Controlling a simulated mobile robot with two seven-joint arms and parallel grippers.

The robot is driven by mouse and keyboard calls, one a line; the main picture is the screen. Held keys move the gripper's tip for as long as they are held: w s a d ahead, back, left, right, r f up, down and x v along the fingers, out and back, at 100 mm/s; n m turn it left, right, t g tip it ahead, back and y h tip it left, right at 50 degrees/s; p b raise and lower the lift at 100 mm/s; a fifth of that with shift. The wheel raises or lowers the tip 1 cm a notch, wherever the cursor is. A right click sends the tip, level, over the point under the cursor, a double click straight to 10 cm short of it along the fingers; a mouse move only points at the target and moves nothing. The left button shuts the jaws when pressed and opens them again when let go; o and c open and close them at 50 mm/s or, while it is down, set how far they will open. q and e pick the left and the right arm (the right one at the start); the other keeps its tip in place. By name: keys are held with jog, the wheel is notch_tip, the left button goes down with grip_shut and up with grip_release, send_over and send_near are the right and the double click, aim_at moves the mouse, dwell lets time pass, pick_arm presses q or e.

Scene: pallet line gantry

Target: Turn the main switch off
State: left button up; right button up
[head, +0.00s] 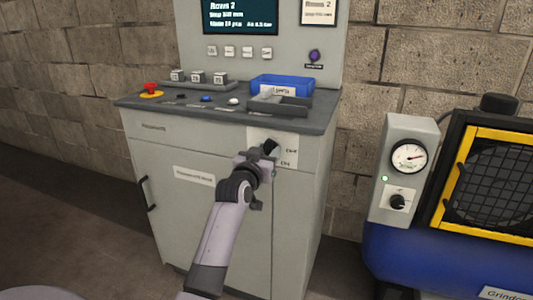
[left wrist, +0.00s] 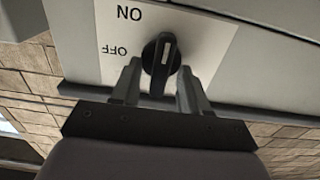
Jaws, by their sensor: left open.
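The main switch is a black rotary knob (left wrist: 161,62) on a white plate (left wrist: 205,38) with ON and OFF labels, which show upside down in the left wrist view. The knob's white line stands nearly upright there, not turned sideways toward the OFF label (left wrist: 115,50). In the head view the knob (head: 270,146) is on the upper right of the grey cabinet front, partly covered by my gripper. My left gripper (left wrist: 158,88) is open, with its fingertips on either side of the knob's lower part. I cannot tell whether they touch it. My right gripper is out of view.
The cabinet top (head: 225,115) holds a red emergency button (head: 151,88), a blue bin (head: 282,85), a grey tray (head: 280,105) and small blocks. A blue machine with a gauge (head: 408,156) stands at right. Floor shows at left.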

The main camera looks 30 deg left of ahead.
pick_arm(q)
jog(key=shift+c, duration=0.3)
grip_shut()
